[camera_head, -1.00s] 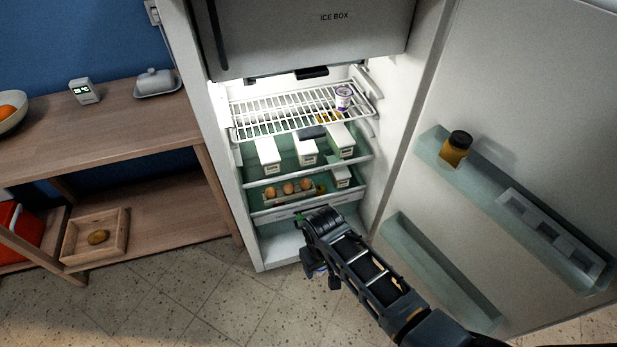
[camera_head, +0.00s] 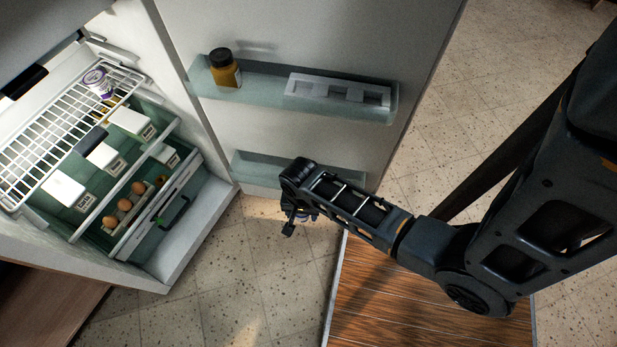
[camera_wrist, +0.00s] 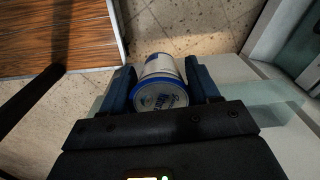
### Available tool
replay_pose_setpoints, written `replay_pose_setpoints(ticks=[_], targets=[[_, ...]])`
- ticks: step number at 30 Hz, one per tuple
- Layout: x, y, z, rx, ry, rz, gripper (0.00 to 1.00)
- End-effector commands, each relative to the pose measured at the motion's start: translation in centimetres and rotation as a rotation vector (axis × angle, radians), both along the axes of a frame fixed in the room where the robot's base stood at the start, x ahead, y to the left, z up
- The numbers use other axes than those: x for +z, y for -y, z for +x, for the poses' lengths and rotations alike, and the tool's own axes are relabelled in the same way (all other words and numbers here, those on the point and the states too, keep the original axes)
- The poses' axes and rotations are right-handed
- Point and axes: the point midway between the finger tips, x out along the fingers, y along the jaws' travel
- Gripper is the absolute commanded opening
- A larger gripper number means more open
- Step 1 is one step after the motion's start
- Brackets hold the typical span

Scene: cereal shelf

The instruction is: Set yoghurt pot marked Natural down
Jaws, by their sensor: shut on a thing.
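My gripper (camera_wrist: 160,80) is shut on a white yoghurt pot with blue bands (camera_wrist: 158,99). The pot lies between the two fingers with its printed lid facing the wrist camera; the lettering is too blurred to read surely. In the head view my gripper (camera_head: 294,218) hangs over the speckled floor in front of the open fridge door, and the pot is hidden there. Another pot, white and purple (camera_head: 97,82), stands on the upper wire rack (camera_head: 62,128) inside the fridge.
The fridge door (camera_head: 300,35) stands open, with a brown jar (camera_head: 224,70) and a grey holder (camera_head: 338,90) on its upper shelf. White cartons (camera_head: 64,188) and eggs (camera_head: 124,205) fill lower fridge levels. A wooden surface (camera_head: 400,315) lies at lower right. Floor between is clear.

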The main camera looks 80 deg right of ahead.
Motion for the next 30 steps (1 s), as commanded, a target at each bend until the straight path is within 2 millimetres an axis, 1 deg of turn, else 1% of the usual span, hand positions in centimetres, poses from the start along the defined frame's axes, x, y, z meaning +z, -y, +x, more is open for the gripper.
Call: replay_pose_setpoints(ticks=[1, 9, 18, 21, 24, 28, 30], targets=[[0.0, 1.4, 0.2, -0.005, 0.001, -0.001, 0.28], [0.0, 8.0, 0.4, -0.003, 0.001, -0.001, 0.28], [0.0, 14.4, 0.5, -0.001, 0.001, 0.0, 0.28], [-1.8, 14.2, 0.4, 0.002, -0.001, 0.003, 0.28], [-2.8, 14.2, 0.5, 0.002, 0.0, 0.002, 0.28], [-3.6, 14.2, 0.5, 0.003, -0.001, 0.002, 0.28], [-4.5, 14.2, 0.4, 0.003, -0.001, 0.003, 0.28]])
